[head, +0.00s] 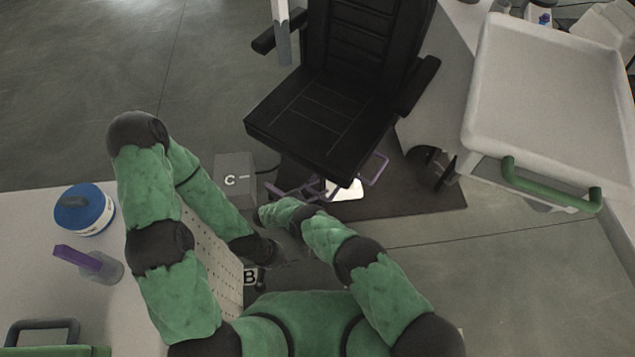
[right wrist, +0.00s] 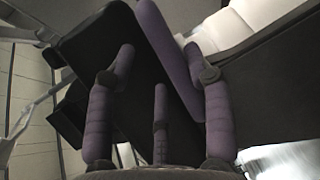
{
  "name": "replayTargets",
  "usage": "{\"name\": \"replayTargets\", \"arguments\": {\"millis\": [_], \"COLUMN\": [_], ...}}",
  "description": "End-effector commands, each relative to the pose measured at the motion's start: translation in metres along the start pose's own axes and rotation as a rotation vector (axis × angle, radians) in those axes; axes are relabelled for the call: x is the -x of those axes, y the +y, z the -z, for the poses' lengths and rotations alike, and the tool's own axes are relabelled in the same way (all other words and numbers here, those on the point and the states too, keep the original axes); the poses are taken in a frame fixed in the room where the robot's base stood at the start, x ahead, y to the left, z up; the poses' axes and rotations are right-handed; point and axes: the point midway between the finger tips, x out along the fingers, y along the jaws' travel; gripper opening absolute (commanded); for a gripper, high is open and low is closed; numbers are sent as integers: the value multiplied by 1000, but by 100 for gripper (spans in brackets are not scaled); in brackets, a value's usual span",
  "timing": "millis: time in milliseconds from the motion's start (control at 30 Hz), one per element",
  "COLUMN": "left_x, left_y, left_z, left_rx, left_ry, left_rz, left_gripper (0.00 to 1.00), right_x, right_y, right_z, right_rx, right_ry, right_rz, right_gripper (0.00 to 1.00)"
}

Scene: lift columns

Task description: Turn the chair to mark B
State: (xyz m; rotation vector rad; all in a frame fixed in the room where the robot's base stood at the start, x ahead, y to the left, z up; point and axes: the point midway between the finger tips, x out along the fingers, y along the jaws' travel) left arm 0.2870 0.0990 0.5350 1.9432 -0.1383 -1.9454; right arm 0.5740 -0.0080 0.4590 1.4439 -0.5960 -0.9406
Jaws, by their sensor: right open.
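The black chair (head: 318,105) stands at the top middle of the head view. Its seat's near corner hangs above a dark mat. A grey box marked C (head: 234,181) stands left of the chair. The mark B (head: 249,278) shows lower down, near my left wrist. My right gripper (head: 330,187), with purple fingers, is open at the near edge of the seat. The right wrist view shows its fingers (right wrist: 160,100) spread in front of the dark chair; I cannot tell whether they touch it. My left gripper (head: 260,277) is small and dark beside mark B, partly hidden; its fingers are unclear.
A white tray cart (head: 540,75) with a green handle (head: 550,188) stands at the right. A table (head: 35,220) on the left holds a blue-lidded tub (head: 84,208) and a purple-handled item (head: 88,262). The dark mat (head: 425,195) lies under the chair. Floor is free at upper left.

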Motion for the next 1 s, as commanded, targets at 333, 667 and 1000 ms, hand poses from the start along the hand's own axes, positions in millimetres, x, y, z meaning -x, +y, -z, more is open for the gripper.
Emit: {"name": "replayTargets", "arguments": {"millis": [333,667,1000], "left_x": [1,2,0], "left_y": [0,1,0], "left_z": [0,0,0], "left_rx": [0,0,0], "left_ry": [0,0,0], "left_rz": [0,0,0], "left_gripper": [0,0,0], "right_x": [9,16,17], "right_y": [48,85,86], "right_z": [0,-1,-7], "right_rx": [-8,-15,-2], "right_ry": [1,3,0], "right_rz": [-10,-10,-4], "right_gripper": [61,51,51]}}
